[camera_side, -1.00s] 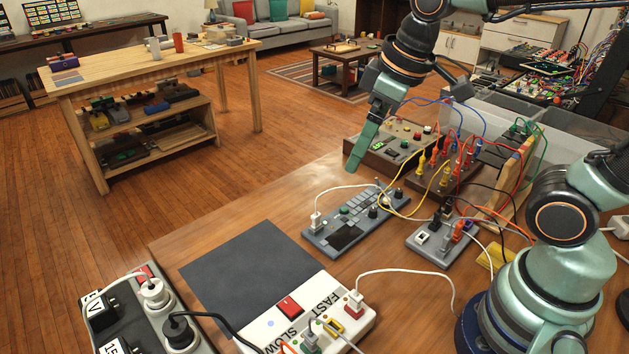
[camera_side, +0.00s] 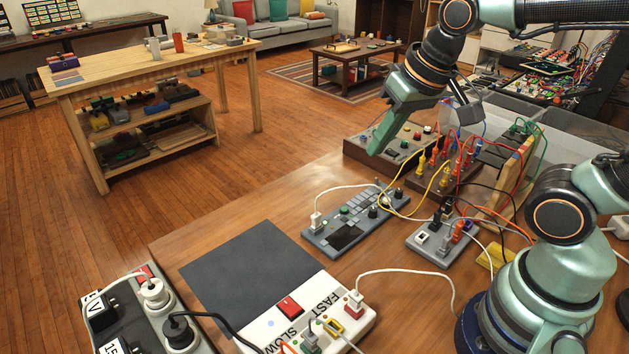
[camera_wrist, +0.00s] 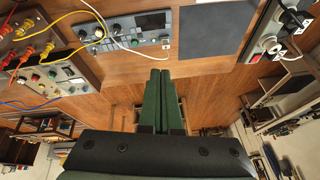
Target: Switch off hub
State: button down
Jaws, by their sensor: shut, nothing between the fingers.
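Two powered units in the side view could be the hub; no label reads "hub". One is a white box (camera_side: 262,336) marked FAST and SLOW, with a red rocker switch (camera_side: 290,306) and several plugs. The other is a dark grey strip (camera_side: 189,343) at the lower left, with white and black plugs, black adapters and a red switch (camera_side: 145,271). This strip also shows at the upper right of the wrist view (camera_wrist: 268,42). My gripper (camera_side: 374,150) is shut and empty, raised beyond the grey panel, well away from both units. Its closed green fingers (camera_wrist: 160,73) point ahead in the wrist view.
A grey panel with knobs (camera_side: 345,236) stands mid-table. Behind it are a brown control box (camera_side: 367,160) and a cable-filled patch box. A small grey outlet box (camera_side: 433,259) stands to the right. A dark mat (camera_side: 245,270) lies clear. Loose cables cross the table.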

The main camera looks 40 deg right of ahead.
jog(key=w+a+f+m+g, duration=0.2)
jog(key=a+m+g, duration=0.1)
jog(key=a+m, duration=0.5)
jog(key=m+g+h, duration=0.1)
jog(key=m+g, duration=0.2)
jog(key=m, duration=0.5)
send_over(296, 307)
jog(key=w, duration=0.2)
jog(key=shift+a+f, duration=0.1)
jog(key=shift+f, duration=1.75)
jog(key=shift+f, duration=0.1)
jog(key=f, duration=0.4)
jog(key=s+f, duration=0.1)
jog(key=f, duration=0.8)
jog(key=shift+s+f, duration=0.35)
